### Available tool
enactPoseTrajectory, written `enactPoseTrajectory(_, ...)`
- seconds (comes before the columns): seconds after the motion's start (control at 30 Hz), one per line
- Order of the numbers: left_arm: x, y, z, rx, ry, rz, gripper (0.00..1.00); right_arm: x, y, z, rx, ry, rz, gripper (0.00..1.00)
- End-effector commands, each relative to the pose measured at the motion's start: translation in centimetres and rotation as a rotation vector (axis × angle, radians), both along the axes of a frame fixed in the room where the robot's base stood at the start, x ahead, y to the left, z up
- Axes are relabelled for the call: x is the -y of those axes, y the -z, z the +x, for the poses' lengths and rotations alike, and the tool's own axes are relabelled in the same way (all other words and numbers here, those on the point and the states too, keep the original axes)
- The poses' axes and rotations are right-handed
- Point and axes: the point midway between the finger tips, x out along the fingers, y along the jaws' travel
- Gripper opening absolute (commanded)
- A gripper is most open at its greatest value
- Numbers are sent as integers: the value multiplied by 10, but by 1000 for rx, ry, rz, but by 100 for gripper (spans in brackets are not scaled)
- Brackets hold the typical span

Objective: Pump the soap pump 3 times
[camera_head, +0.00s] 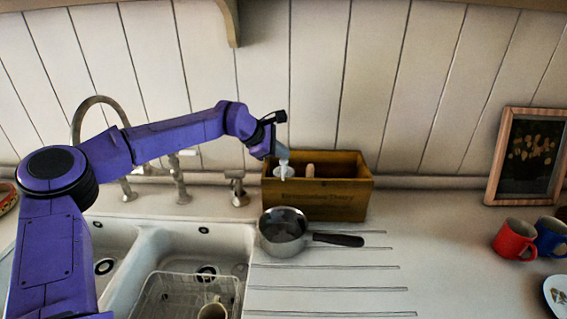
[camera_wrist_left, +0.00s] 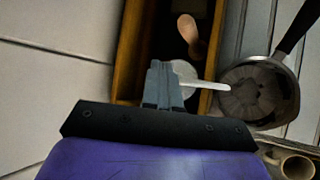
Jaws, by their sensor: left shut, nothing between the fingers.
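The soap pump (camera_head: 284,172) stands in a wooden box at the back of the counter. Its white top shows, and its lower body is hidden by the box wall. In the left wrist view its pale spout (camera_wrist_left: 207,85) points right from beside my fingers. My left gripper (camera_head: 281,152) is shut and empty, pointing down at the pump top. The fingers (camera_wrist_left: 163,85) cover part of the pump head in the wrist view; I cannot tell whether they touch it. My right gripper is in neither view.
The wooden box (camera_head: 322,203) also holds a wooden-handled item (camera_wrist_left: 188,30). A saucepan (camera_head: 283,239) sits in front, handle pointing right. The tap (camera_head: 179,185), sink and dish rack (camera_head: 160,290) are left. Red (camera_head: 514,240) and blue mugs stand far right. The counter's middle right is clear.

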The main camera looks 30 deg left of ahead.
Motion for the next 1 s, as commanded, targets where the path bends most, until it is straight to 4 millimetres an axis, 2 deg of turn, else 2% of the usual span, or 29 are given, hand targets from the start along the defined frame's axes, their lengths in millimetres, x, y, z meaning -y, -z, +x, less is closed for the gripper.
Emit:
enactPoseTrajectory(0.17, 0, -8, 0, 0, 0, 0, 0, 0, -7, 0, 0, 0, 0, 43)
enactPoseTrajectory(0.6, 0, -61, 0, 1, -1, 0, 0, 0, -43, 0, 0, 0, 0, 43)
enactPoseTrajectory(1.0, 0, -60, 0, 1, 0, 1, 0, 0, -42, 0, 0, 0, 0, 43)
